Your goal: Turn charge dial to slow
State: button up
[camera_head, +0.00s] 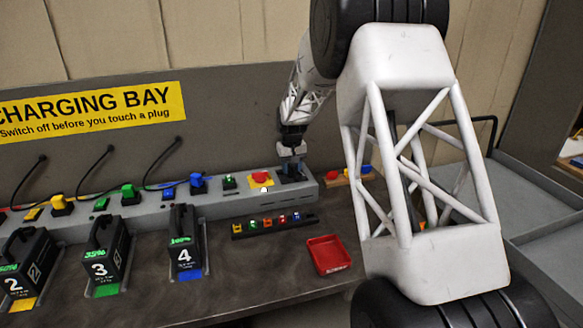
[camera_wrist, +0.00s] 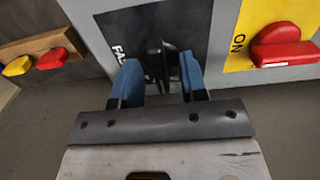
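The black charge dial (camera_wrist: 161,60) sits on a dark plate (camera_wrist: 190,20) at the right end of the grey charging rail. In the wrist view, letters reading "FA" show left of the dial; the rest of the label is hidden. The dial's pointer direction is too dark to tell. My gripper (camera_wrist: 160,72) is open, with one blue finger on each side of the dial and a visible gap to it. In the head view my gripper (camera_head: 291,160) is over the rail's end and largely hides the dial plate (camera_head: 293,174).
A red switch on a yellow plate (camera_wrist: 283,45) is close on the right in the wrist view. A wooden block with coloured knobs (camera_head: 350,177) is beside the rail's end. Numbered black batteries (camera_head: 185,243), a black strip (camera_head: 275,224) and a red tray (camera_head: 328,255) stand in front.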

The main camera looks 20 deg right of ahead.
aim_at(292, 167)
jog(key=shift+r, duration=0.1)
jog(key=shift+r, duration=3.85)
jog(key=shift+s+a+r, duration=0.15)
jog(key=shift+s+r, duration=0.25)
jog(key=shift+s, duration=0.1)
jog(key=s+a+r, duration=0.2)
jog(key=s+r, duration=0.2)
jog(key=s, duration=0.5)
jog(key=s+a+r+t, duration=0.15)
jog(key=s+r, duration=0.25)
jog(key=s, duration=0.4)
jog(key=s+a+r, duration=0.2)
jog(key=s+r, duration=0.2)
jog(key=s, duration=0.5)
jog(key=s+a+f, duration=0.1)
jog(key=s+f, duration=0.1)
jog(key=s, duration=1.2)
jog(key=s+a+f+t, duration=0.1)
jog(key=s+a+f, duration=0.1)
jog(key=s, duration=1.2)
jog(key=shift+s+a, duration=0.15)
jog(key=shift+s, duration=0.1)
jog(key=shift+f, duration=0.1)
